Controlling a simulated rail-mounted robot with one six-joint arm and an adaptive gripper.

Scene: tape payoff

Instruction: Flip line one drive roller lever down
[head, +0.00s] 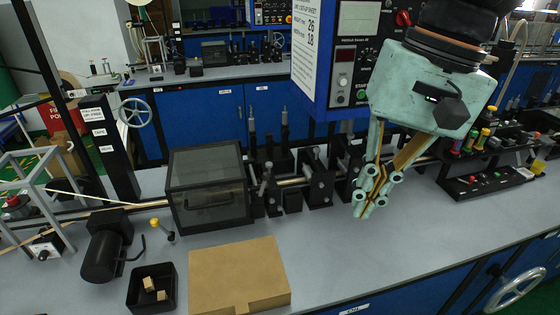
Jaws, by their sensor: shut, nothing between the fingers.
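My gripper (362,213) is pale green and shut, with nothing between its fingers. It points down over the grey bench, in front of the black roller stands. A black stand (318,178) is to its left on the line one shaft. A small upright grey lever (266,176) stands farther left, beside the dark covered box. A short yellow-knobbed lever (156,224) stands near the black motor. No label shows which one is the drive roller lever. My gripper is apart from both. It partly hides the stands behind it.
The dark windowed box (208,190) stands on the line. The black motor (103,256), a small bin (152,289) and a cardboard sheet (238,277) are at front left. A blue control cabinet (340,70) rises behind my gripper. The front right bench (430,225) is clear.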

